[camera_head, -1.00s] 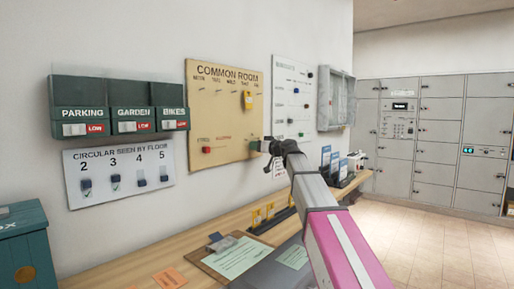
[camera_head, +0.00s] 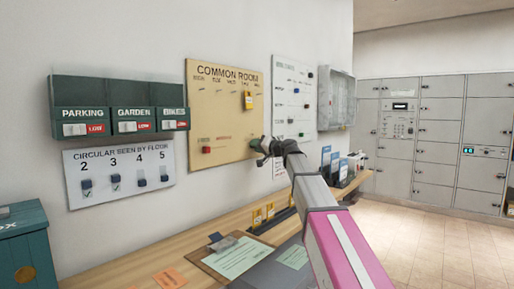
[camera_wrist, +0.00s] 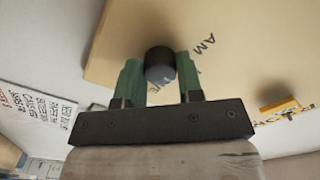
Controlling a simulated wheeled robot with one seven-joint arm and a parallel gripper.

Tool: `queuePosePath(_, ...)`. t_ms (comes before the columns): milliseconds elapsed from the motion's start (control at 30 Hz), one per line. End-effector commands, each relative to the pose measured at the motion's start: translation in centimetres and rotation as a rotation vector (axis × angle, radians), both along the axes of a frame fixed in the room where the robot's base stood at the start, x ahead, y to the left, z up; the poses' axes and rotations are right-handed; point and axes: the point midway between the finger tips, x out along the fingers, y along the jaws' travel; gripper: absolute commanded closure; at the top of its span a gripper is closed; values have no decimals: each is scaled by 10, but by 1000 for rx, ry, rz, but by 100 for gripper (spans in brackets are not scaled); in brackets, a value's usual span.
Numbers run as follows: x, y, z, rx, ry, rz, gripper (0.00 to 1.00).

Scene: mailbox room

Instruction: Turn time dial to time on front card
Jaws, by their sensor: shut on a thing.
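The tan COMMON ROOM board (camera_head: 222,105) hangs on the wall, and its corner also fills much of the wrist view (camera_wrist: 120,45). A dark round dial (camera_wrist: 159,64) sits on the board, with letters "AM" printed beside it. My gripper (camera_wrist: 160,80) is shut on this dial, one green finger on each side. In the head view my gripper (camera_head: 258,146) is at the board's lower right corner and hides the dial. A yellow card (camera_head: 249,100) hangs from a hook at the upper right of the board. Its writing is too small to read.
A red slider (camera_head: 206,149) is on the board's lower left. A white board (camera_head: 292,110) hangs just right of it. The wooden counter below holds a clipboard (camera_head: 236,257) and a rack with yellow pieces (camera_head: 264,214).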

Motion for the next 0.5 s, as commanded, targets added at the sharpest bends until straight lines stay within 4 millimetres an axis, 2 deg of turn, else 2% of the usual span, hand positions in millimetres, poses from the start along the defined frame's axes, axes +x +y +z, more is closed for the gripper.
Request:
queuePosePath(433,0,0,0,7,9,-1,90)
queuePosePath(467,0,0,0,7,9,-1,63)
queuePosePath(500,0,0,0,7,9,-1,50)
